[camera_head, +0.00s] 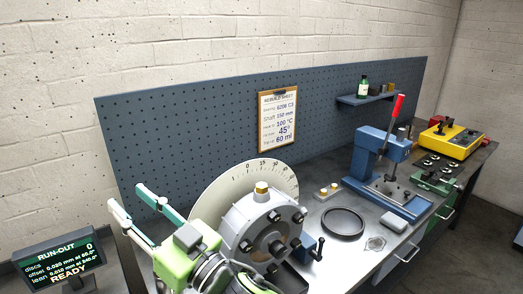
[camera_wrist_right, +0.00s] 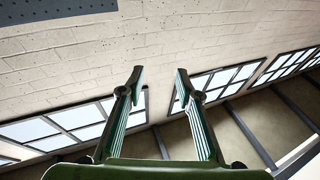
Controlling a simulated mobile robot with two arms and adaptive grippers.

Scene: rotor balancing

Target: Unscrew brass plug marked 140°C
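A brass hex plug (camera_head: 261,190) sits upright on top of a round grey housing (camera_head: 245,218) with dark bolts on its face. Small brass pieces (camera_head: 328,191) lie on a light plate on the bench behind it to the right. No 140°C marking is readable on any of them. My right gripper (camera_head: 126,195) is to the left of the housing, apart from it, with its green fingers spread and pointing away up-left. In the right wrist view the same fingers (camera_wrist_right: 159,76) are apart with nothing between them, facing the brick wall. My left gripper does not show.
A pale graduated dial (camera_head: 214,190) stands behind the housing. A black ring (camera_head: 343,223) and a blue press with a red-handled lever (camera_head: 398,107) are to the right. A run-out display (camera_head: 57,262) stands at lower left. A clipboard (camera_head: 277,122) hangs on the pegboard (camera_head: 190,130).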

